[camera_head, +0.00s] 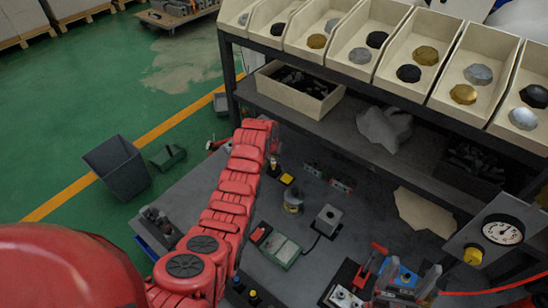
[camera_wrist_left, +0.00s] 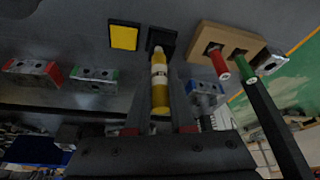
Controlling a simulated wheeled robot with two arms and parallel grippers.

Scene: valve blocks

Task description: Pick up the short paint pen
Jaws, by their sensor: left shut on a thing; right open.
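The short paint pen (camera_wrist_left: 159,94) is yellow with a pale band and shows in the left wrist view between the two dark fingers of my left gripper (camera_wrist_left: 160,76). The gripper is shut on it. The pen's far end lines up with a small black square holder (camera_wrist_left: 172,36); I cannot tell whether it still sits in it. In the head view my red left arm reaches across the bench and hides most of the gripper; a small part of the pen (camera_head: 273,163) shows beside the arm's end.
A wooden block (camera_wrist_left: 222,36) with a red pen (camera_wrist_left: 219,64) and a green pen (camera_wrist_left: 244,68) stands beside the holder. A yellow square (camera_head: 287,179) and metal valve blocks (camera_head: 340,185) lie nearby. A shelf (camera_head: 330,122) with parts bins rises behind.

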